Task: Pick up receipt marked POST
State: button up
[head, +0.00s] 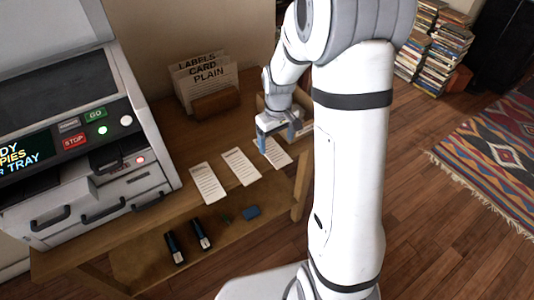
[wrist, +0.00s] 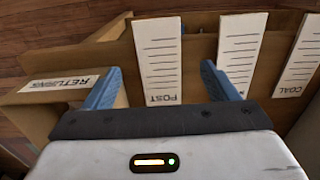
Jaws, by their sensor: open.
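The receipt marked POST (wrist: 158,62) is a white strip with ruled lines, lying on the table. In the wrist view it lies between the two blue fingers of my gripper (wrist: 160,72), its printed word nearest the gripper body. In the head view it appears as the rightmost white slip (head: 278,156), just below my gripper (head: 277,140). My gripper is open and holds nothing. I cannot tell how high the fingertips are above the paper.
A second slip (wrist: 240,48) lies beside it, its label hidden by my gripper. A slip marked COAL (wrist: 298,55) lies further right. A wooden tray marked RETURNS (wrist: 40,102) stands close at left. In the head view, a copier (head: 140,155) and a card holder (head: 216,104) flank the slips.

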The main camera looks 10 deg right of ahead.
aim_at(276, 155)
notch_tip(276, 155, down, 5)
jog(key=shift+r+b, duration=0.15)
jog(key=shift+b, duration=0.2)
jog(key=c, duration=1.1)
